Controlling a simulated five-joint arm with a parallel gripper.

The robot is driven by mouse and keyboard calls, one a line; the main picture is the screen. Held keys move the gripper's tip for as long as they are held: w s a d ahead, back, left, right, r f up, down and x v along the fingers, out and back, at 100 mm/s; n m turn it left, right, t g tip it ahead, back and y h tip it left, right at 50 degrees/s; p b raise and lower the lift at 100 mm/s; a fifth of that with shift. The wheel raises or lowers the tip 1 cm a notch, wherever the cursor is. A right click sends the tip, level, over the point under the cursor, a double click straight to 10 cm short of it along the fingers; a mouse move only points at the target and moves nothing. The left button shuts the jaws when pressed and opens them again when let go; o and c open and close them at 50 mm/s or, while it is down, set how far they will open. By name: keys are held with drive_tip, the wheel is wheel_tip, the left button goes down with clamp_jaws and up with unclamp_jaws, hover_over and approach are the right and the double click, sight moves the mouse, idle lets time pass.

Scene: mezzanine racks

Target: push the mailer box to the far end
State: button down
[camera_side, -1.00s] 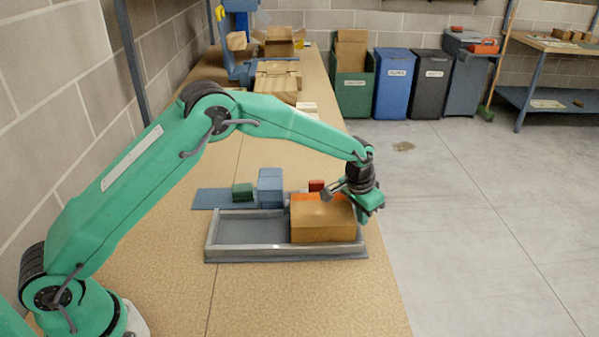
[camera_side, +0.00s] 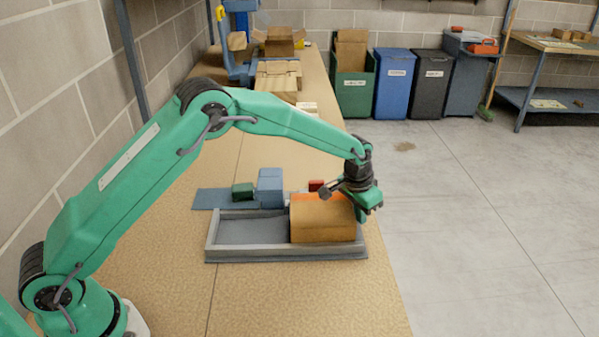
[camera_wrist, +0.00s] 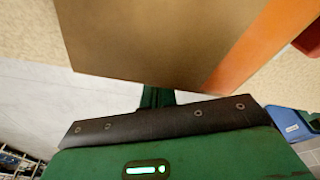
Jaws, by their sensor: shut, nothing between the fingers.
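The mailer box (camera_side: 322,222) is brown cardboard with an orange strip along its far top edge. It lies in the right part of a shallow grey tray (camera_side: 208,240) with raised rails. The tray's left part is empty. My gripper (camera_side: 368,214) is shut and empty, pointing down at the box's right end. I cannot tell whether it touches the box. In the wrist view the box (camera_wrist: 165,45) fills the top, with its orange strip at right, and my gripper (camera_wrist: 157,97) is close below it.
Blue blocks (camera_side: 270,187), a green block (camera_side: 242,192) and a small red block (camera_side: 316,185) stand just behind the tray. More cartons (camera_side: 277,80) lie further back on the bench. The bench's right edge drops to open floor (camera_side: 480,220).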

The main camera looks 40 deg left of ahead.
sight(337, 207)
drive_tip(key=shift+s+a, duration=0.25)
drive_tip(key=shift+s+a, duration=0.15)
idle(0.5)
drive_tip(key=shift+s+a, duration=0.3)
drive_tip(key=shift+s+a, duration=0.2)
idle(0.5)
drive_tip(key=shift+s+a, duration=0.2)
drive_tip(key=shift+s, duration=0.05)
drive_tip(key=shift+s+a, duration=0.15)
drive_tip(key=shift+a, duration=0.05)
idle(0.5)
drive_tip(key=shift+s+a, duration=0.2)
drive_tip(key=shift+s+a, duration=0.3)
idle(0.5)
drive_tip(key=shift+s+a, duration=0.2)
